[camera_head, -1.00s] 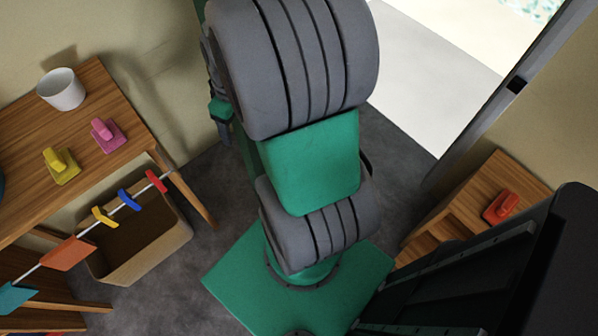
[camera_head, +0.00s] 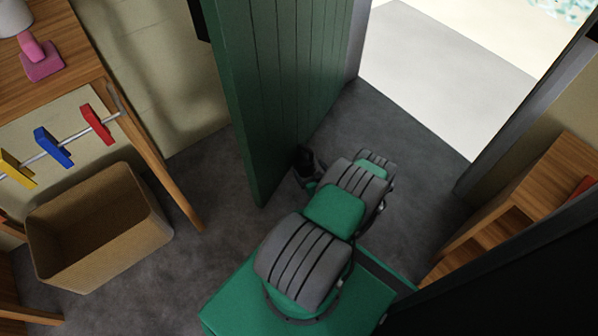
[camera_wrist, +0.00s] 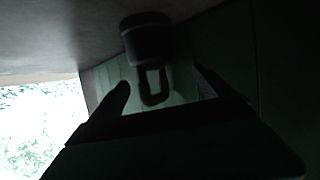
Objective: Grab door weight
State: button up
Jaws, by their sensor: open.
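The door weight (camera_wrist: 148,42) is a dark round body with a loop handle in the wrist view, where the picture looks upside down. It stands on the grey floor by the door. My gripper (camera_wrist: 162,80) is open. Its two dark fingers lie on either side of the loop, and I cannot tell whether they touch it. In the head view, a small dark shape shows at the end of my arm by the door's lower edge; I cannot tell weight from gripper there.
The green door (camera_head: 285,80) stands open, close to my arm. A bright doorway (camera_head: 430,75) lies behind it. A wooden table (camera_head: 85,60) and a cardboard-coloured bin (camera_head: 95,240) are at left. A wooden shelf (camera_head: 520,205) is at right.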

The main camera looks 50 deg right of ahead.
aim_at(308, 165)
jog(key=f, duration=0.1)
jog(key=s+f+m+h, duration=0.1)
jog(key=f+m+b, duration=0.1)
jog(key=shift+s+d+h, duration=0.15)
jog(key=shift+s+h, duration=0.1)
jog(key=shift+h, duration=0.15)
jog(key=b+x, duration=0.3)
jog(key=x, duration=0.3)
jog(key=shift+w+b, duration=0.3)
jog(key=shift+b, duration=0.1)
jog(key=shift+w+d, duration=0.25)
jog(key=shift+w, duration=0.15)
jog(key=c, duration=1.8)
jog(key=shift+d+r, duration=0.15)
jog(key=shift+r, duration=0.1)
jog(key=shift+c, duration=0.2)
